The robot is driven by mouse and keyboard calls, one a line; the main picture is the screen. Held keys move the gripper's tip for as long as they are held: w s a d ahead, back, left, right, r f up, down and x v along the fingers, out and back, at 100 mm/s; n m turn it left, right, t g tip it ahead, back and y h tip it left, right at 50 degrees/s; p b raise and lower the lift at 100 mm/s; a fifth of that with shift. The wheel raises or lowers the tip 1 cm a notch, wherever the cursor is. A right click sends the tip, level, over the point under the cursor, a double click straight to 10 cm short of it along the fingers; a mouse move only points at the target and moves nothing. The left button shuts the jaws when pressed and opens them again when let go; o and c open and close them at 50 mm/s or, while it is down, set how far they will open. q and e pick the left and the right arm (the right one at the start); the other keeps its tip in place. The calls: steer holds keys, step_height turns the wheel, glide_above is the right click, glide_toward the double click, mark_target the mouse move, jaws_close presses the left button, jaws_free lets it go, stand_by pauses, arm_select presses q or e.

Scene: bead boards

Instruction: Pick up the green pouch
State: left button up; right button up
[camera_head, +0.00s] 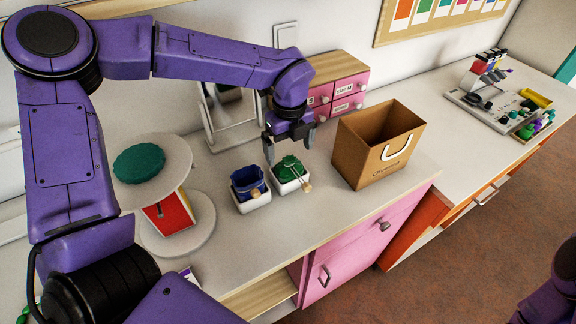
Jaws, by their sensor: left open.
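The green pouch (291,170) sits in a small white holder on the white counter, with a drawstring and a tan toggle at its front. My left gripper (289,149) is open and points down just above and behind the pouch; I cannot tell whether its fingers touch it. A blue pouch (248,184) sits in a similar white holder just left of the green one. Part of my right arm shows at the lower right edge, but its gripper is not in view.
A brown paper bag (360,152) with a white handle stands right of the pouches. A round two-level stand (180,165) with a teal cushion is at left. A pink drawer box (345,88) and a white mirror stand (233,135) are behind. Counter in front of the pouches is clear.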

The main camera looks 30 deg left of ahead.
mark_target(289, 159)
arm_select(q)
steer(key=shift+s+d+f+p, duration=0.1)
steer(key=shift+s+f+p, duration=0.05)
steer(key=shift+f+p, duration=0.45)
steer(key=shift+s+f+p, duration=0.15)
steer(key=shift+f+p, duration=0.2)
steer(key=shift+f, duration=0.3)
steer(key=f, duration=0.3)
steer(key=shift+w, duration=0.2)
steer(key=shift+s, duration=0.1)
steer(key=shift+c, duration=0.9)
steer(key=shift+r, duration=0.1)
steer(key=c, duration=0.8)
steer(key=shift+c, duration=0.2)
